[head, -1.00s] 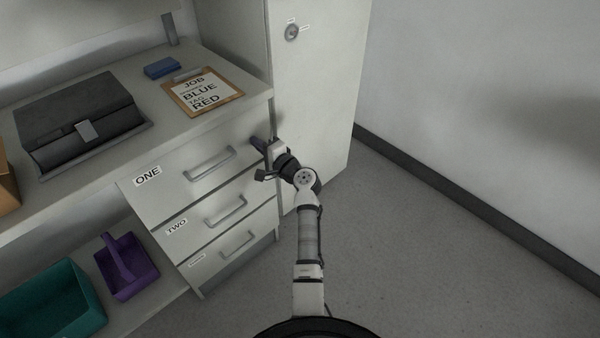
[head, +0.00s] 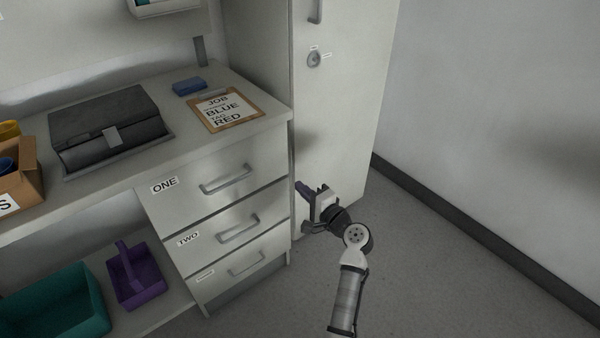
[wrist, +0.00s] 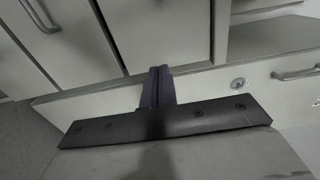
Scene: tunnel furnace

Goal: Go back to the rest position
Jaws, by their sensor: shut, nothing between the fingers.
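My gripper (head: 304,190) is in front of the tall cabinet, just right of the drawer unit's right edge in the head view. In the wrist view its two dark fingers (wrist: 158,87) are together with nothing between them. My arm is bent, reaching up from the bottom of the head view. I cannot tell how close the fingertips are to the cabinet face.
The drawer unit (head: 214,223) has all its drawers closed. The tall cabinet (head: 340,110) has a round lock. On the counter are a black case (head: 110,130), a clipboard (head: 226,111) and a blue block (head: 189,86). A purple caddy (head: 136,280) and teal bin (head: 60,310) sit below. Floor (head: 430,270) at right is clear.

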